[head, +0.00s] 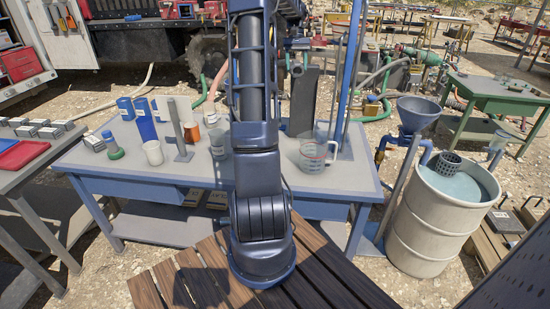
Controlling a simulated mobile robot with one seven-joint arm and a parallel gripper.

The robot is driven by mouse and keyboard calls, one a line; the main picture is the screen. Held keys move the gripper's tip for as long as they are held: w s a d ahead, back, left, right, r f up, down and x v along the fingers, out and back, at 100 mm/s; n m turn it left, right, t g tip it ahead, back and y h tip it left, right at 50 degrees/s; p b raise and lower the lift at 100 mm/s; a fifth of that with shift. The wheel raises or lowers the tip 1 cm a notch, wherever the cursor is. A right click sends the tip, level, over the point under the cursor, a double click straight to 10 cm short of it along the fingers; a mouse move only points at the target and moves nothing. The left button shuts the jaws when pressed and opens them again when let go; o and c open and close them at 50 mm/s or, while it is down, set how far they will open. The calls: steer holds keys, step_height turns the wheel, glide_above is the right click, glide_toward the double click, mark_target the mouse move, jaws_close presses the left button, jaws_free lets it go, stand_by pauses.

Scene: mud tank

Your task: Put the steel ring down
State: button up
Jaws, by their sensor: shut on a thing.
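The steel ring does not show clearly anywhere in the head view. My arm rises from the wooden slats in the foreground and runs up out of the top of the picture. My gripper is out of view, so its jaws and anything in them cannot be seen. A grey-topped blue worktable (365,178) stands just behind my arm's base. The arm hides the middle of its top.
A clear measuring jug (313,155) stands right of my arm. Bottles, a white cup (153,153) and blue boxes (145,118) crowd the left. A drum (430,222) with a blue funnel (418,114) stands right. The table's front left is clear.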

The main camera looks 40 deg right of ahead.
steer(key=s+m+t+y, duration=0.2)
steer(key=s+m, duration=0.5)
steer(key=s, duration=0.6)
steer(key=f, duration=1.2)
steer(key=d+f, duration=0.1)
steer(key=f, duration=0.5)
steer(key=shift+f, duration=0.45)
steer(key=w+a, duration=1.3)
steer(key=shift+s+d+f, duration=0.1)
steer(key=shift+s+f, duration=0.05)
steer(key=shift+f, duration=8.95)
steer(key=shift+f, duration=0.15)
steer(key=o, duration=1.1)
steer(key=shift+o, duration=0.4)
